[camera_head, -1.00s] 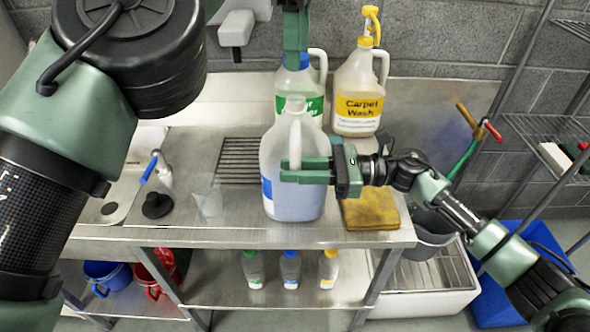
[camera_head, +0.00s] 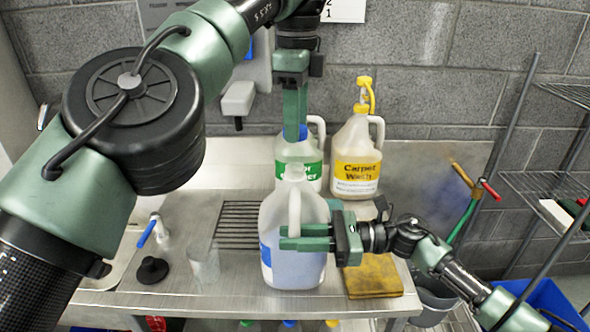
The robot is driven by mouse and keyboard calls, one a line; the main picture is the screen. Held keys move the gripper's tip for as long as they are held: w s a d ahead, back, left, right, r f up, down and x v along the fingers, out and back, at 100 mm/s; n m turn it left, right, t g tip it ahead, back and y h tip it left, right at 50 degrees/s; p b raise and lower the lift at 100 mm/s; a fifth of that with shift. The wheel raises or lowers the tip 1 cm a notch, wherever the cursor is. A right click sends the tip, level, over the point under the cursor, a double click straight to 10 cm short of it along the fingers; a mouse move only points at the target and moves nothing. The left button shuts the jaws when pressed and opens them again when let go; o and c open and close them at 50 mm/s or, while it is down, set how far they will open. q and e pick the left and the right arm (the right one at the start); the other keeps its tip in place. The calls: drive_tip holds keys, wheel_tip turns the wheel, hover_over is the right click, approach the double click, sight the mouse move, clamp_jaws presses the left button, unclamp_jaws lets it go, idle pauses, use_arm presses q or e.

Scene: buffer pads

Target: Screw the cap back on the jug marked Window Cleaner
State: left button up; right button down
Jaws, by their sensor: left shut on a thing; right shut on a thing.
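A white jug (camera_head: 308,268) of bluish liquid stands upright at the counter's front. Its blue label (camera_head: 266,262) is mostly turned away, so I cannot read its name. Its neck (camera_head: 297,172) shows no cap. My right gripper (camera_head: 290,238) is shut on this jug's handle side. My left gripper (camera_head: 293,138) points down above and apart from the neck, shut on a blue cap (camera_head: 303,132), which its fingers partly hide. Behind, the cap overlaps the top of a green-labelled jug (camera_head: 312,152) in the picture.
The yellow-capped Carpet Wash jug (camera_head: 357,150) stands at the back. A yellow-brown cloth (camera_head: 374,276) lies right of the front jug. A clear cup (camera_head: 205,268), a black plunger-like piece (camera_head: 152,270) and a drain grate (camera_head: 238,222) are on the left.

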use_arm(q)
hover_over(296, 167)
drive_tip(key=shift+f, duration=2.3)
drive_tip(key=shift+f, duration=0.15)
drive_tip(key=shift+f, duration=0.75)
drive_tip(key=shift+f, duration=0.6)
